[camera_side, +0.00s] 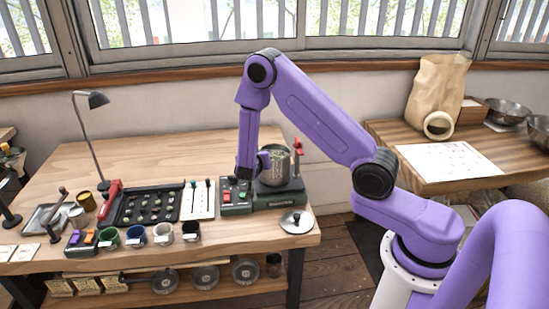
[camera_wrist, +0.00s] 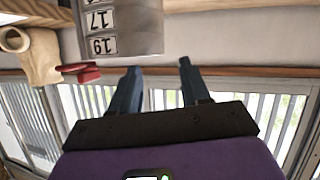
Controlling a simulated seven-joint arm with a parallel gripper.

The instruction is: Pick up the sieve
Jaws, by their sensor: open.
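A metal cylinder (camera_side: 275,166) with greenish contents stands on a dark green device at the right of the wooden table. In the wrist view the cylinder (camera_wrist: 120,30) bears labels with 17 and 19. Several round discs, one of them a dark grey disc (camera_side: 204,278), are on the shelf below the table. I cannot tell surely which thing is the sieve. My gripper (camera_side: 262,161) is beside the cylinder on its left. In the wrist view my gripper (camera_wrist: 160,64) is open with nothing between its fingers, and the cylinder is beyond the fingertips, toward the left finger.
A control box (camera_side: 235,197) with red and green buttons stands left of the cylinder. A round lid (camera_side: 297,222) lies in front. A black bean tray (camera_side: 150,205), several cups and a desk lamp (camera_side: 95,100) are left. A paper bag (camera_side: 437,90) stands on the right table.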

